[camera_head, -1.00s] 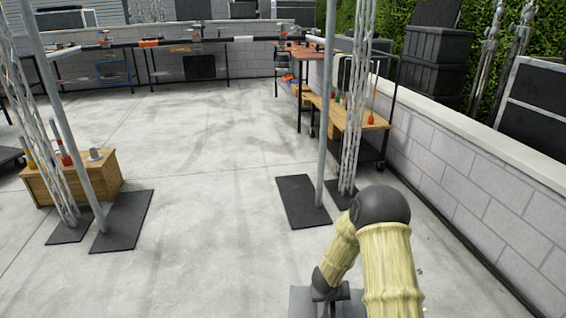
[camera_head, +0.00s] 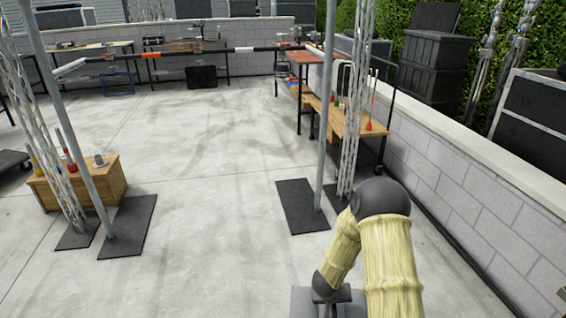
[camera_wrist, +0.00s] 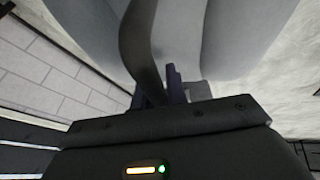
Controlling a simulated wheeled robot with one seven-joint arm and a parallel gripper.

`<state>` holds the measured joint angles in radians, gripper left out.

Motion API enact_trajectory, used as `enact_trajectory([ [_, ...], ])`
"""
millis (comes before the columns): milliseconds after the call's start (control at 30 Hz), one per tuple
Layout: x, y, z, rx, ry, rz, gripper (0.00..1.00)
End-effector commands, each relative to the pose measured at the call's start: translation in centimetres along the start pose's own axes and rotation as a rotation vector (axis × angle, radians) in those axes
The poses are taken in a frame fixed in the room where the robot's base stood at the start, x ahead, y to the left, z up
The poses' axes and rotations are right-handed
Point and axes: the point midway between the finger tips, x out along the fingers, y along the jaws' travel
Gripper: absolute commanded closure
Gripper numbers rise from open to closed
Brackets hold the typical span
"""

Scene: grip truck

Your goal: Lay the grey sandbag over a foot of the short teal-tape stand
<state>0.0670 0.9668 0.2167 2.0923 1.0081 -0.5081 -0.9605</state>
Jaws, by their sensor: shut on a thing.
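The grey sandbag (camera_wrist: 240,40) fills the upper part of the wrist view, close to the camera, with a dark strap (camera_wrist: 140,45) running down between its two bulging halves. My gripper (camera_wrist: 172,85) shows its dark purple fingers at the strap's lower end and is shut on it. The fingertips are partly hidden by the bag and strap. In the head view my arm covers the lower right, and neither the gripper nor the bag shows. I cannot make out a short stand with teal tape in either view.
Flat black base plates lie at left (camera_head: 128,228) and centre right (camera_head: 302,207) under tall poles. A striped horizontal bar (camera_head: 205,52) spans between them. A wooden box (camera_head: 105,185) stands at left, a wooden cart (camera_head: 350,122) by the right block wall (camera_head: 440,160). The middle floor is clear.

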Motion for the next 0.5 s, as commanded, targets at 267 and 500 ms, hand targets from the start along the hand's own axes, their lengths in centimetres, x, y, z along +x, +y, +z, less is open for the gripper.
enact_trajectory([
  [267, -4.1, 1.0, -1.0, 0.000, 0.008, 0.001, 1.00],
  [500, -6.8, 1.7, -1.4, 0.001, 0.009, 0.000, 1.00],
])
